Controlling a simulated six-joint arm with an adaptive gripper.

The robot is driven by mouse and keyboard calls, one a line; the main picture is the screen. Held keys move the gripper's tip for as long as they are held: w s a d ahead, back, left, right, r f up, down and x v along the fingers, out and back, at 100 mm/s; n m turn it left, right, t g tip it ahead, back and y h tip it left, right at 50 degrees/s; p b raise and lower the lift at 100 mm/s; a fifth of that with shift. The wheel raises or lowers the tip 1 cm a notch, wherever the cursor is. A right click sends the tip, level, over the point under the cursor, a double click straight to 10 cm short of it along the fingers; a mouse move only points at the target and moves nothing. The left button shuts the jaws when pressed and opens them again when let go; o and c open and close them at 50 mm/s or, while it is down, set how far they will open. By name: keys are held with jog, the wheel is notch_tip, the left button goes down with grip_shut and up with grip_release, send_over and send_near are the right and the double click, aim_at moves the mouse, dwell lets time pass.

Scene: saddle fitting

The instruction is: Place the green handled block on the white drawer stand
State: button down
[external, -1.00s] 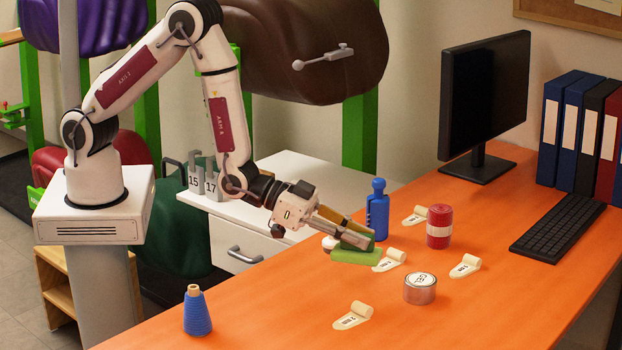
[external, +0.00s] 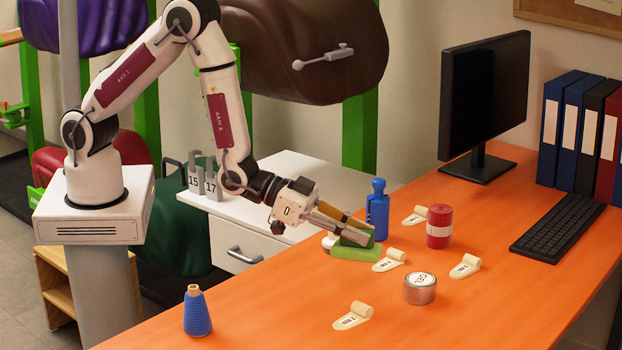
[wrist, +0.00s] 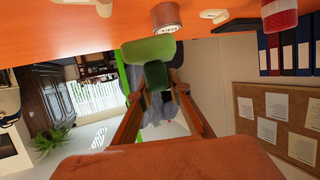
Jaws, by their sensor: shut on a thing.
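The green handled block (external: 355,254) has a light green base and a darker green grip. My gripper (external: 345,232) is shut on its dark grip, low over the orange table. In the wrist view the dark green grip (wrist: 156,76) sits between the two fingers, with the light green base (wrist: 148,50) beyond it. Whether the base touches the table cannot be told. The white drawer stand (external: 290,178) is behind my gripper, to its left. Its top carries grey blocks numbered 15 and 17 (external: 203,176) at the left; the top's right part is bare.
A blue bottle (external: 377,212) stands just behind the block. A blue cone spool (external: 197,312) stands at front left. The monitor (external: 485,105) is further back.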

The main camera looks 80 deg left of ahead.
jog(key=w+a+r+n+t+y, duration=0.1)
jog(key=a+r+n+y, duration=0.25)
jog(key=a, duration=1.35)
jog(key=w+a+r+n+y, duration=0.1)
jog(key=a+r+n+y, duration=0.2)
jog(key=a, duration=1.4)
jog(key=s+a+f+n+g+y, duration=0.1)
jog(key=s+a+f, duration=0.4)
jog(key=a, duration=0.9)
jog(key=s+a+f+n+g+y, duration=0.1)
jog(key=s+a+f+n+y, duration=0.2)
jog(key=a+f, duration=0.6)
jog(key=s+a+f+n+g+y, duration=0.2)
jog(key=s+a+f, duration=0.5)
jog(key=a, duration=1.1)
jog(key=shift+s+a+n+y, duration=0.25)
jog(key=shift+a+n+y, duration=0.15)
jog(key=shift+y, duration=0.85)
jog(key=shift+f, duration=0.15)
jog(key=shift+f, duration=2.9)
